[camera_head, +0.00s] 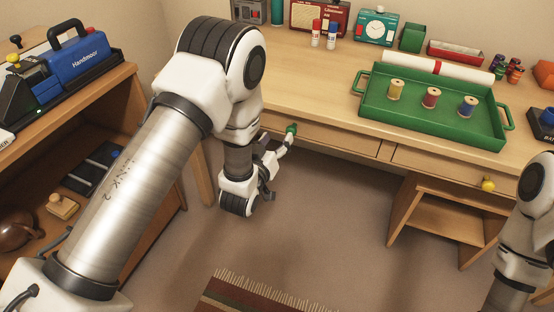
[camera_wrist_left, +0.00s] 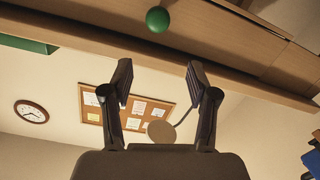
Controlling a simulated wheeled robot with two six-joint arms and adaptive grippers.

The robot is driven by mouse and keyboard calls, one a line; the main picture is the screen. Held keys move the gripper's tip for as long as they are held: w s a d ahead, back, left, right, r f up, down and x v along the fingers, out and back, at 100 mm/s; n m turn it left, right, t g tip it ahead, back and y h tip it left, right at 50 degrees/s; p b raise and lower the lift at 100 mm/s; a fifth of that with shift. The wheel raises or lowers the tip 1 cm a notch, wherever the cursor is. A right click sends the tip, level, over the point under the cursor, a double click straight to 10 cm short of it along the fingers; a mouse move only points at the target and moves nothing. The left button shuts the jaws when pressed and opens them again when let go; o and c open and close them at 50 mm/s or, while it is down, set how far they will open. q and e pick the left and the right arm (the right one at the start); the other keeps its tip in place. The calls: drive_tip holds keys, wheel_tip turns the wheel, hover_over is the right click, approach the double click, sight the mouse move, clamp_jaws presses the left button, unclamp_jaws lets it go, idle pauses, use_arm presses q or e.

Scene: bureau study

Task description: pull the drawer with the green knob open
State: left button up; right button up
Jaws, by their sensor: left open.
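The green knob (camera_head: 291,128) is on the front of the left desk drawer (camera_head: 335,138). The drawer front looks flush with the desk. My left gripper (camera_head: 279,152) is at the drawer front, just below and beside the knob. In the left wrist view the green knob (camera_wrist_left: 157,19) is beyond the two fingertips, near the top and about midway between them sideways. My left gripper (camera_wrist_left: 158,72) is open there, with nothing between its fingers. My right arm shows at the right edge of the head view; its gripper is out of view.
A second drawer has a yellow knob (camera_head: 488,184). A green tray (camera_head: 372,108) with several thread spools stands on the desk (camera_head: 290,80). A wooden shelf unit (camera_head: 95,90) with a blue case (camera_head: 85,62) stands at the left. The floor (camera_head: 330,215) before the drawers is clear.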

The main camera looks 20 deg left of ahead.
sight(291, 130)
use_arm(q)
drive_tip(key=shift+t, duration=0.4)
drive_tip(key=w+f+b, duration=0.1)
drive_tip(key=w, duration=0.2)
drive_tip(key=w+d+f+b, duration=0.1)
drive_tip(key=w+b, duration=0.1)
drive_tip(key=w, duration=0.1)
drive_tip(key=w+f+b, duration=0.1)
drive_tip(key=w+b, duration=0.1)
drive_tip(key=w, duration=0.1)
drive_tip(key=shift+w+d+f, duration=0.1)
drive_tip(key=shift+d, duration=0.05)
clamp_jaws()
use_arm(e)
wheel_tip(291, 130, down, 9)
